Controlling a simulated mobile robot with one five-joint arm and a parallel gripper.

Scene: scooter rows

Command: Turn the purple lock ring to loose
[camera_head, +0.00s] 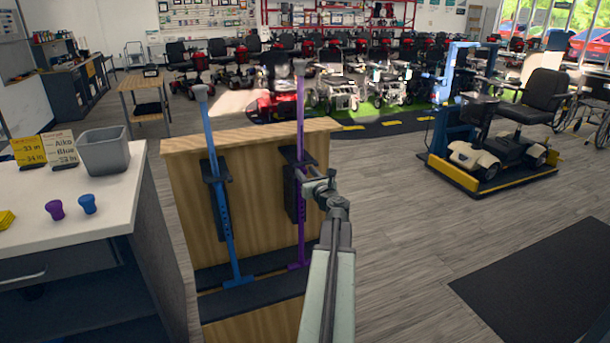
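A purple pole (300,122) stands upright in a black holder on a wooden stand (260,195). A blue pole (208,130) stands in a second holder to its left, leaning slightly. My gripper (308,178) is at the purple pole, at the height of its black holder. The fingers are small and dark here, and I cannot tell whether they touch the pole or are shut. I cannot make out a separate purple lock ring on the pole or its setting. A small purple cup-shaped piece (54,210) and a blue one (87,204) stand on the white counter.
The white counter (110,215) at left also bears a grey bin (104,152), yellow and white signs (45,150) and a yellow item (6,220). A scooter (500,140) stands on a platform at right. Open floor and a dark mat (540,280) lie right of the stand.

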